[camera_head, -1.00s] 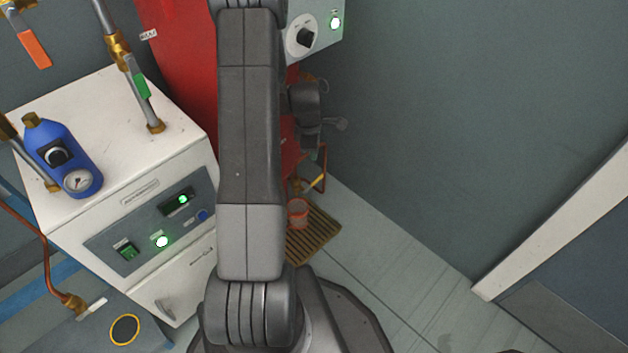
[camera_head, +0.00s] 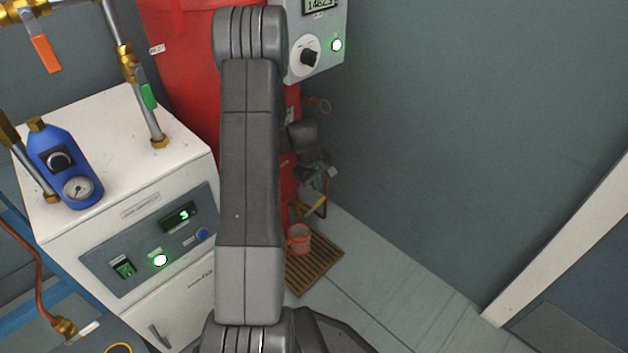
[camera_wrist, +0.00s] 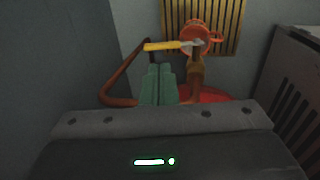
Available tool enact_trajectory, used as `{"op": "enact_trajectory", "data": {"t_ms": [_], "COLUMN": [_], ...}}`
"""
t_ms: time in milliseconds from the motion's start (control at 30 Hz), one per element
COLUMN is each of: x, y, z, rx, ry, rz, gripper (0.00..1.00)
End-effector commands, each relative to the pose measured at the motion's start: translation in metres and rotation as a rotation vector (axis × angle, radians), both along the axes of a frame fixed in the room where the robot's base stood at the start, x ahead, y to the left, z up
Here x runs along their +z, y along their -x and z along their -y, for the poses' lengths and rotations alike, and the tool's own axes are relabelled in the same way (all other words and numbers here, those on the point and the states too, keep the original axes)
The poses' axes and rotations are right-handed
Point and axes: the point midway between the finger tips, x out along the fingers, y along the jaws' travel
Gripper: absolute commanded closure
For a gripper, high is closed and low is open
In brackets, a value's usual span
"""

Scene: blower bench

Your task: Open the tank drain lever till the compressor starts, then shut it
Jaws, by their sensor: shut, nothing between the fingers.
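The yellow drain lever (camera_wrist: 165,46) lies across the wrist view beside a brass valve (camera_wrist: 196,70) on a copper pipe (camera_wrist: 122,82). My gripper (camera_wrist: 159,70), with green fingers pressed together and empty, points at the lever from just short of it. I cannot tell whether they touch. The lever (camera_head: 314,206) also shows small in the head view, low beside the red tank (camera_head: 185,60), just below my gripper (camera_head: 320,182). My arm hides much of the tank.
An orange bucket (camera_head: 299,240) stands on a slatted wooden mat (camera_head: 318,265) under the valve. The tank's control box (camera_head: 330,25) has a lit green lamp. A white cabinet (camera_head: 90,130) stands left, a grey wall (camera_head: 450,120) right. Floor at front right is clear.

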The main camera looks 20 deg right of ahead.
Motion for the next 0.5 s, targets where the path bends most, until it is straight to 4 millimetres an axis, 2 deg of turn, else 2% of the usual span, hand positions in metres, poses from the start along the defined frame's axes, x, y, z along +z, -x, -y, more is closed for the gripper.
{"op": "enact_trajectory", "data": {"t_ms": [33,200,333,500], "x": [-0.017,-0.048,-0.062,-0.070], "y": [0.000,-0.003,-0.004,-0.005], "z": [0.002,0.008,0.011,0.013], "rx": [0.000,-0.001,0.000,0.000], "ry": [-0.001,-0.001,-0.001,-0.001], "rz": [-0.003,-0.001,0.000,0.000], "gripper": [1.00,1.00,1.00,1.00]}}
